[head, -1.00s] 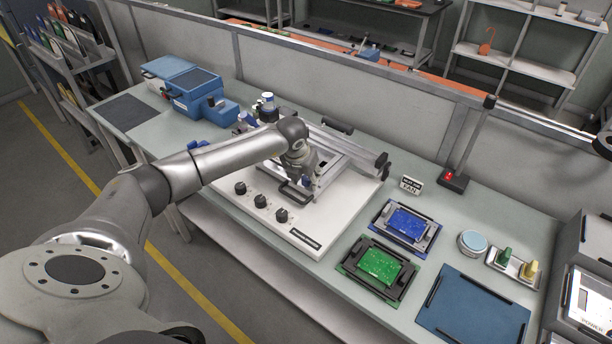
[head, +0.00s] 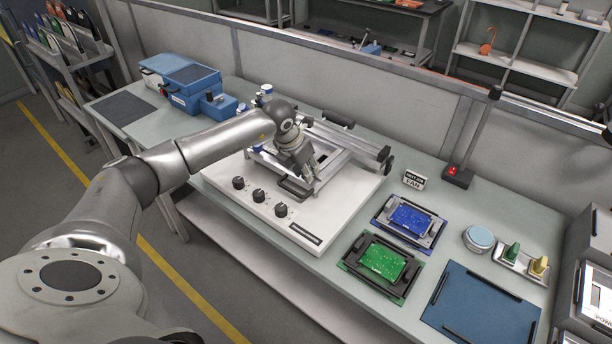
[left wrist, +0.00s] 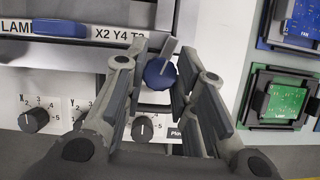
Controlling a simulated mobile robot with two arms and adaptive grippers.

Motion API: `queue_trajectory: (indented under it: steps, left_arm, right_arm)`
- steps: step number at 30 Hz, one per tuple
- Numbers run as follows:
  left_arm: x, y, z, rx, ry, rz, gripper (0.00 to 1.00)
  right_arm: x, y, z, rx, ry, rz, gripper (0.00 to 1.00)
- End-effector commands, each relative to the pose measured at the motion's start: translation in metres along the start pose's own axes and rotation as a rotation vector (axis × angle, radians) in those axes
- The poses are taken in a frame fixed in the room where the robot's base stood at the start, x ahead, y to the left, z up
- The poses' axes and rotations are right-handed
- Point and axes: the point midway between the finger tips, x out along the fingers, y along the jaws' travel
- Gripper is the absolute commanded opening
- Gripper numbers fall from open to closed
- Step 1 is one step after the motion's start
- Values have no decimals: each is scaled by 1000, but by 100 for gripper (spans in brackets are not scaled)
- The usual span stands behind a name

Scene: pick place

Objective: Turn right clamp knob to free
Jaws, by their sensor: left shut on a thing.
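The blue right clamp knob (left wrist: 159,74) with a grey pointer bar sits between my left gripper's fingers in the left wrist view. My left gripper (left wrist: 158,66) is shut on it. The pointer bar leans up and slightly right. In the head view my left gripper (head: 303,178) reaches down over the front of the clamp frame (head: 345,158) and hides the knob. My right gripper is not in view.
Black dials (head: 259,196) line the front of the white fixture base (head: 225,178). Blue (head: 408,218) and green (head: 383,260) boards in holders stand to the right, with a blue mat (head: 480,305) beyond. A blue machine (head: 193,85) stands at the back left.

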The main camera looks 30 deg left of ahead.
Motion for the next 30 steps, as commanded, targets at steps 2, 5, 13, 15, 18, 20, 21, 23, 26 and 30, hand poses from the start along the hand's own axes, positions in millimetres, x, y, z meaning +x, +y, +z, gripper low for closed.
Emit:
queue_trajectory:
  steps: [2, 5, 13, 15, 18, 20, 21, 23, 26, 30]
  left_arm:
    - [4, 2, -1, 65, -4, -27, 2]
    - [4, 2, -1, 152, -3, -63, 2]
    - [3, 3, 0, 389, -3, -163, 2]
    - [3, 3, 1, 450, -4, -188, 2]
    - [3, 4, 1, 538, -4, -223, 2]
    - [3, 3, 1, 591, -3, -246, 2]
    - [3, 4, 2, 627, -4, -260, 2]
    - [3, 4, 2, 679, -4, -282, 2]
    - [2, 4, 2, 765, -3, -318, 2]
    - [2, 4, 3, 876, -3, -363, 2]
  right_arm:
    - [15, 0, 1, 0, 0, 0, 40]
    - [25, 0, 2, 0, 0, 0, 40]
    - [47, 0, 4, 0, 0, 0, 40]
    - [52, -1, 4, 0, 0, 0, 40]
    - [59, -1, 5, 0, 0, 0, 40]
    - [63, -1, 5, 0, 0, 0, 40]
    - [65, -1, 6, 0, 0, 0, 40]
    - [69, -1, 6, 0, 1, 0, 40]
    - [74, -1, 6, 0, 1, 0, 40]
    - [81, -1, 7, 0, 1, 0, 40]
